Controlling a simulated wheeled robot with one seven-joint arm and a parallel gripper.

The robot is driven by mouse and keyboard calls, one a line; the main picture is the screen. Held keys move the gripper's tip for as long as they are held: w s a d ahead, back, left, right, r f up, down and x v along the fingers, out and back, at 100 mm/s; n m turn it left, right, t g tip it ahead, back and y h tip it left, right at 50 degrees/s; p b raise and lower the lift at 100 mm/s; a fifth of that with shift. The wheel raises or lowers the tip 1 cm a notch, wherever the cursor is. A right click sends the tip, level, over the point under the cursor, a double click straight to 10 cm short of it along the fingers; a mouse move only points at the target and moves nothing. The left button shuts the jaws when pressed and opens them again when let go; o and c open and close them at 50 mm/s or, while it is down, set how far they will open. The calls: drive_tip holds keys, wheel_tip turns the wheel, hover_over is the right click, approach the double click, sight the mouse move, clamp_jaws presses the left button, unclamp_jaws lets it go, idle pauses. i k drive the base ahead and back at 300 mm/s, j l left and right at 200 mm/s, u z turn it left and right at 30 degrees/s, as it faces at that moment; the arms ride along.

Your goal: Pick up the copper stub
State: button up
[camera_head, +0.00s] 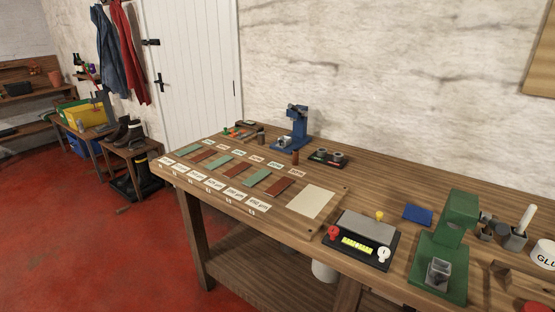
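A small copper-brown upright cylinder (295,157), which looks like the copper stub, stands on the wooden workbench (395,165) in the head view. It is just in front of the blue machine (296,130) and left of a dark tray with round pieces (328,157). A second small, darker cylinder (261,139) stands to the left of the blue machine. Nothing covers the copper-brown cylinder. My gripper is not in view.
Green and brown-red strips (257,177) with white labels (236,194) lie in front of the cylinder. A pale sheet (312,201), a device with knobs (360,241) and a green machine (446,242) stand to the right. Red floor (110,240) is open at front left.

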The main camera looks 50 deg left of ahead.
sight(296, 151)
drive_tip(key=u, duration=1.85)
drive_tip(key=i+j, duration=0.3)
drive_tip(key=i+j+z, duration=0.15)
drive_tip(key=i+j, duration=0.15)
drive_tip(key=j, duration=0.2)
drive_tip(key=i+j, duration=0.25)
drive_tip(key=j, duration=0.2)
drive_tip(key=i+j+z, duration=0.1)
drive_tip(key=i+j, duration=0.2)
drive_tip(key=j, duration=0.15)
